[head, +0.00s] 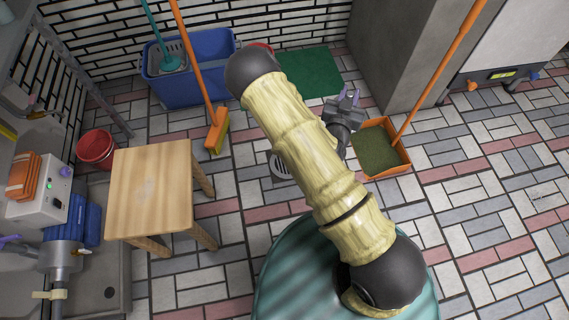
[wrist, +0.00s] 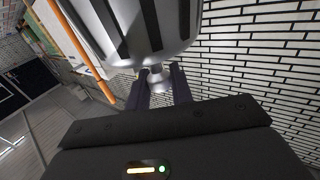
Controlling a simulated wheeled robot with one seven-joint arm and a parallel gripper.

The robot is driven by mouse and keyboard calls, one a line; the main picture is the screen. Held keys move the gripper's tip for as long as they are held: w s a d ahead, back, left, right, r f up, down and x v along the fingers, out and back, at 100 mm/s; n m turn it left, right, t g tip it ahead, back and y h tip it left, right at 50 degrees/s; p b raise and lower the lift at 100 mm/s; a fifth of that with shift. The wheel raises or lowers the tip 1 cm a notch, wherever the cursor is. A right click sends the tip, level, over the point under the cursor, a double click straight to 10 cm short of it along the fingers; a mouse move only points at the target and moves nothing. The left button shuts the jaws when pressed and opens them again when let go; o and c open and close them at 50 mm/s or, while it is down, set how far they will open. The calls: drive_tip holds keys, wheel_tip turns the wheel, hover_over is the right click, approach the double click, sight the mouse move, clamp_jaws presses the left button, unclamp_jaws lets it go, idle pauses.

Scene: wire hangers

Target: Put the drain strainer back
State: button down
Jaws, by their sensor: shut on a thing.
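The drain strainer (wrist: 140,28) is a silvery metal piece with dark slots, large at the top of the wrist view. My gripper (wrist: 158,84) is shut on its small knob, with a dark finger on either side. In the head view my gripper (head: 351,97) shows beyond my arm, near the orange dustpan; I cannot make out the strainer clearly there. My gripper is apart from the drain, farther back and to the right.
An orange dustpan (head: 379,149) stands right of my gripper. An orange broom (head: 217,131), a blue bucket (head: 190,88) and a green mat (head: 312,72) are at the back. A wooden stool (head: 150,188) and red bucket (head: 96,147) stand left. Tiled floor at right is clear.

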drive_tip(key=w+a+f+n+y+b, duration=0.2)
drive_tip(key=a+f+b, duration=0.4)
drive_tip(key=f, duration=0.5)
drive_tip(key=w+a+f+n+y+b, duration=0.2)
drive_tip(key=a+f+y+b, duration=0.3)
drive_tip(key=f, duration=0.7)
drive_tip(key=w+a+f+n+y+b, duration=0.2)
drive_tip(key=a+f+b, duration=0.4)
drive_tip(key=f, duration=0.5)
drive_tip(key=shift+a+f+n+y+b, duration=0.4)
drive_tip(key=shift+n+y+b, duration=0.2)
drive_tip(key=shift+y, duration=0.4)
wheel_tip(320, 180, down, 6)
drive_tip(key=b, duration=0.4)
drive_tip(key=shift+f, duration=0.15)
wheel_tip(320, 180, down, 4)
drive_tip(key=b, duration=0.3)
